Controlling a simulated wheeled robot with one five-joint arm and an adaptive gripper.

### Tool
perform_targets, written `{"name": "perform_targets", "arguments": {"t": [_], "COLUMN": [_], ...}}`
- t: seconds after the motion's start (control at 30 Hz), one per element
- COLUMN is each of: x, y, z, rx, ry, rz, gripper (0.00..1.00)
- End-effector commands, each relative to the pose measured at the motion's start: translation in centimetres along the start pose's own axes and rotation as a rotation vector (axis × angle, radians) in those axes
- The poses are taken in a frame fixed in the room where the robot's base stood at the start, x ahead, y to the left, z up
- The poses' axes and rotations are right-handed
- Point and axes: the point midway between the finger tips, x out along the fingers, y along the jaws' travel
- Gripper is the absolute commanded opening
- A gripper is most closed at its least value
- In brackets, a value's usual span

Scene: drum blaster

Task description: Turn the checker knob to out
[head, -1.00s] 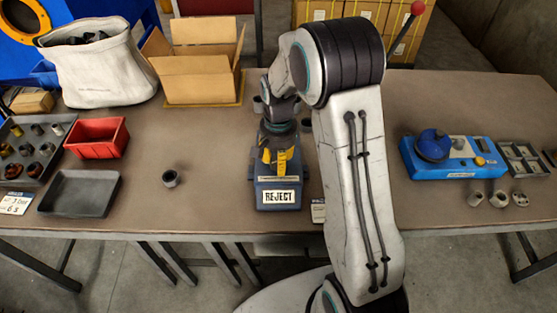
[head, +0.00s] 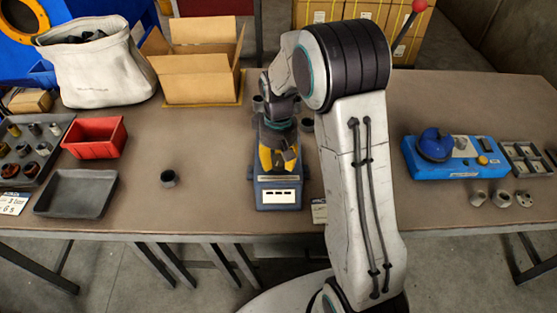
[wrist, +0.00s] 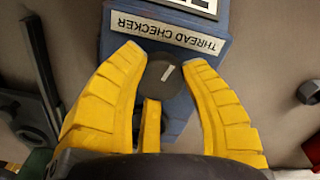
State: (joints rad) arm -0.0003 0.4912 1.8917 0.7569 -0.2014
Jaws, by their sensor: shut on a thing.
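The thread checker is a blue box (head: 279,187) on the table in front of me. Its front display (head: 278,196) is white with a row of dark dashes. In the wrist view a "THREAD CHECKER" label (wrist: 168,34) appears upside down. Just below it is the round dark knob (wrist: 160,82) with a short, slightly tilted white pointer line. My gripper (head: 278,163) is over the checker, and its yellow fingers (wrist: 163,66) close around the knob from both sides. The setting marks around the knob cannot be read.
A small dark cup (head: 168,178) stands left of the checker. A red bin (head: 95,138), a grey tray (head: 76,193) and a parts tray (head: 28,150) are further left. A blue device (head: 455,157) with several metal parts nearby is at the right. The table behind it is clear.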

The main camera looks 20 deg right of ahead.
Motion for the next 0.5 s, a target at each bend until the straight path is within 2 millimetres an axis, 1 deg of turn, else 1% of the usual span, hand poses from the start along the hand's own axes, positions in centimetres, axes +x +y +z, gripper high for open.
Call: {"name": "perform_targets", "arguments": {"t": [0.03,0.2,0.5], "x": [0.27,0.26,0.26], "y": [-0.05,-0.05,-0.06], "z": [0.16,0.19,0.22], "rx": [-0.035,-0.144,-0.258], "ry": [-0.006,-0.007,-0.008], "rz": [-0.001,-0.002,-0.003], "gripper": [0.09,0.09,0.09]}}
